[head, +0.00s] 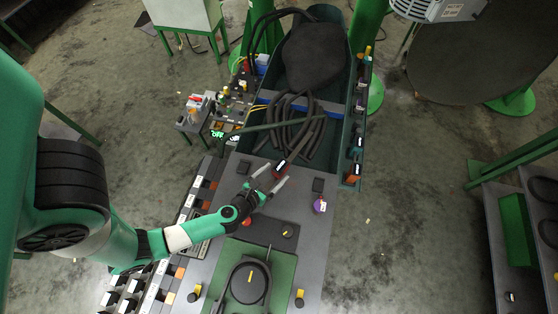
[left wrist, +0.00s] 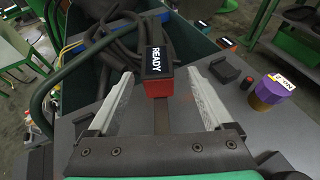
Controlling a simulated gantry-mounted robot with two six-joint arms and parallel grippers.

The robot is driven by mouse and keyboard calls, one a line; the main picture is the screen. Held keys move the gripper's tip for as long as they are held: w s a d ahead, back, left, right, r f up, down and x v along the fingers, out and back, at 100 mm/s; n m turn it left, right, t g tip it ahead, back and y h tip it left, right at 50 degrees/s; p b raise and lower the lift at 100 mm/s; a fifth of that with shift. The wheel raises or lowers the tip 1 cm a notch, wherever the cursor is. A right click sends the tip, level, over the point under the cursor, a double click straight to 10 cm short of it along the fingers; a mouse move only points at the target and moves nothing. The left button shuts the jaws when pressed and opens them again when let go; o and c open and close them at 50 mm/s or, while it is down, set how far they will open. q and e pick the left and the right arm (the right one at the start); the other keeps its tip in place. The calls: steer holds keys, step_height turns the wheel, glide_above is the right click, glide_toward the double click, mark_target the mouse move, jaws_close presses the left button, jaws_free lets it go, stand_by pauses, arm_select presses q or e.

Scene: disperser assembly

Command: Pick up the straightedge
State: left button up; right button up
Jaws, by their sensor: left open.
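A narrow dark bar, which looks like the straightedge (head: 300,143), runs from the grey tabletop toward the dark green tub. In the left wrist view the bar (left wrist: 161,122) lies between my fingers, passing under a red and black block marked READY (left wrist: 158,62). I cannot tell whether block and bar are one piece. The block also shows in the head view (head: 281,168). My left gripper (head: 270,177) is open, with its two pale fingers (left wrist: 160,75) spread on either side of the block and apart from it. My right gripper is not in view.
The tub (head: 340,135) holds dark hoses (head: 292,115). A purple cylinder (head: 320,205) with a white label stands right of the gripper; it also shows in the left wrist view (left wrist: 265,93). A green plate with a round black part (head: 250,282) lies nearer the front.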

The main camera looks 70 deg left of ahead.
mark_target(285, 164)
arm_select(q)
steer(key=x, duration=0.2)
steer(key=shift+w+a+f, duration=0.1)
steer(key=shift+w+a, duration=0.15)
steer(key=shift+w, duration=0.05)
steer(key=b+x, duration=0.1)
steer(key=x, duration=0.4)
steer(key=shift+s+f+b, duration=0.1)
steer(key=shift+f+b, duration=0.25)
steer(key=shift+f, duration=0.05)
jaws_close()
steer(key=shift+r, duration=0.1)
stand_by(0.7)
